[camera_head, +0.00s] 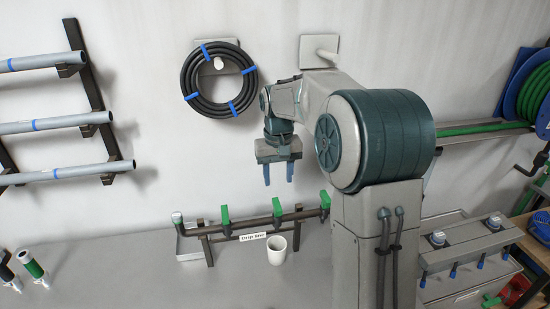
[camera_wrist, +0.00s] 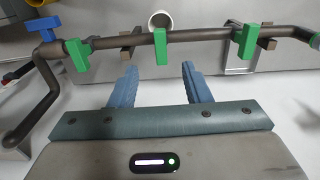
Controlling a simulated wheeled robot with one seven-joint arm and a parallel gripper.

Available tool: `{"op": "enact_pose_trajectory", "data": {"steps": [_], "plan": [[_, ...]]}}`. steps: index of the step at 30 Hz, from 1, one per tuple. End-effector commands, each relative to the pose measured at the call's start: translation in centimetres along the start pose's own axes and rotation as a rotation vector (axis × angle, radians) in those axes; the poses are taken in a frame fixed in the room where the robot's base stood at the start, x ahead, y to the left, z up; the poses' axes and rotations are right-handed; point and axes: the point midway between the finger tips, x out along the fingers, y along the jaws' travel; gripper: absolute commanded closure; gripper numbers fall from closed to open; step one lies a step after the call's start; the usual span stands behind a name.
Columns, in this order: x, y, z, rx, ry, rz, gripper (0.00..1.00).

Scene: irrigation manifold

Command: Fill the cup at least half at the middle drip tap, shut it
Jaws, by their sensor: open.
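The drip line is a dark pipe with three green taps, and its middle tap (camera_head: 277,208) is the centre one in the head view. The wrist view shows this middle tap (camera_wrist: 161,47) just beyond my fingers. The white cup (camera_head: 276,252) stands upright below the middle tap. In the wrist view, the cup (camera_wrist: 160,20) shows partly behind the pipe, and its fill level is too small to tell. My gripper (camera_head: 278,180) is open and empty, pointing down above the pipe. Its fingers (camera_wrist: 162,82) are apart with nothing between them. No water stream is visible.
The other green taps are left (camera_head: 225,214) and right (camera_head: 325,200). A blue handle (camera_wrist: 44,28) sits near the pipe's end in the wrist view. A coiled black hose (camera_head: 188,93) hangs on the wall. The bench left of the drip line is mostly clear.

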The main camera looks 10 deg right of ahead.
Motion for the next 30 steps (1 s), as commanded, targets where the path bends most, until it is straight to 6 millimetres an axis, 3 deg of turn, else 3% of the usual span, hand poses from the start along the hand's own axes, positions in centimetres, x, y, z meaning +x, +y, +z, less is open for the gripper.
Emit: {"op": "enact_pose_trajectory", "data": {"steps": [4,11,30], "plan": [[-0.1,0.0,-1.1,0.0,-0.011,-0.006,0.56],[1.1,0.0,-1.1,0.0,-0.011,-0.006,0.56],[8.3,-0.1,-1.0,-0.001,-0.011,-0.006,0.56]]}}
